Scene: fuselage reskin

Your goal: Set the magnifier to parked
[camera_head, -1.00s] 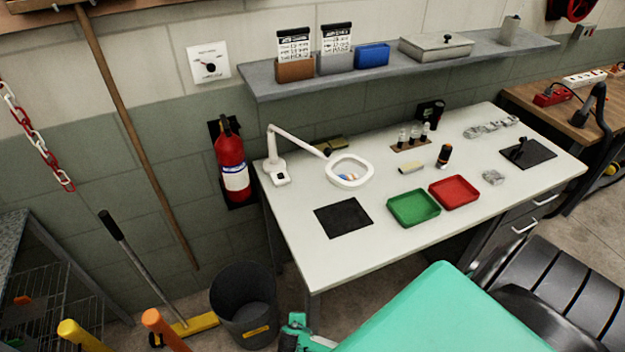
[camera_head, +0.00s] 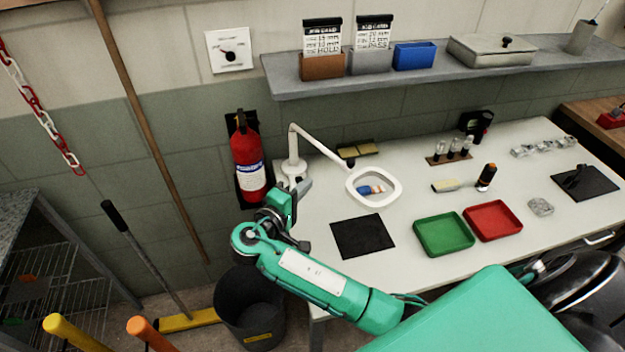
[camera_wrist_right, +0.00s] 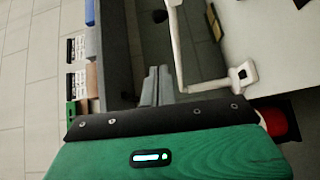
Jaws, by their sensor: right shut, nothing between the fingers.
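The magnifier is a white lamp with a base (camera_head: 293,170), a jointed arm (camera_head: 318,143) and a ring-shaped head (camera_head: 374,187), at the bench's left end. Its head stands over the bench, with a small blue, white and red thing seen through the lens. My right gripper (camera_head: 304,186) is shut and empty, just in front of the magnifier's base in the picture; contact cannot be told. In the right wrist view, the shut fingers (camera_wrist_right: 157,82) show left of the magnifier's white base (camera_wrist_right: 243,73), with a gap between. My left gripper is not in view.
The bench holds a black mat (camera_head: 362,237), a green tray (camera_head: 444,234) and a red tray (camera_head: 493,221). A fire extinguisher (camera_head: 247,160) hangs close behind my right gripper. A shelf (camera_head: 430,75) runs above. A black bin (camera_head: 248,310) stands below my right arm.

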